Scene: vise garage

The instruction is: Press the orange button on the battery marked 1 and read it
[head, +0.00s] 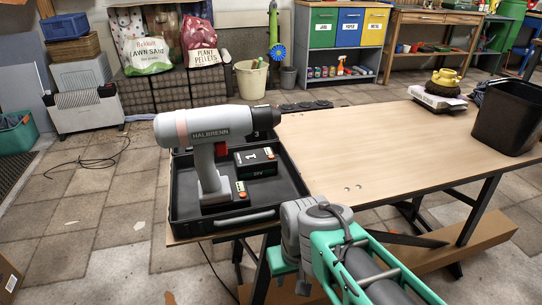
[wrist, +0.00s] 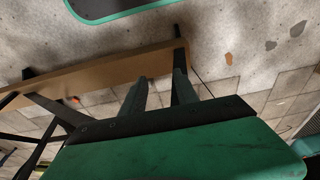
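The black battery marked 1 (head: 255,163) lies in an open black case (head: 187,228) on the near left of the workbench. Its orange button (head: 269,151) shows at its upper right corner. A grey and black Halbrenn drill (head: 190,127) stands in the case left of it, with a battery (head: 217,198) at its foot that also has orange on it. Another battery marked 3 is partly hidden behind the drill's nose. My gripper is below the bench's near edge, apart from the case. In the wrist view its fingers (wrist: 160,88) are apart with nothing between them.
The wooden workbench (head: 370,150) is mostly bare right of the case. A black bin (head: 508,118) and a yellow-topped item (head: 443,84) stand at its far right. The wrist view shows paved floor and a bench beam (wrist: 95,68).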

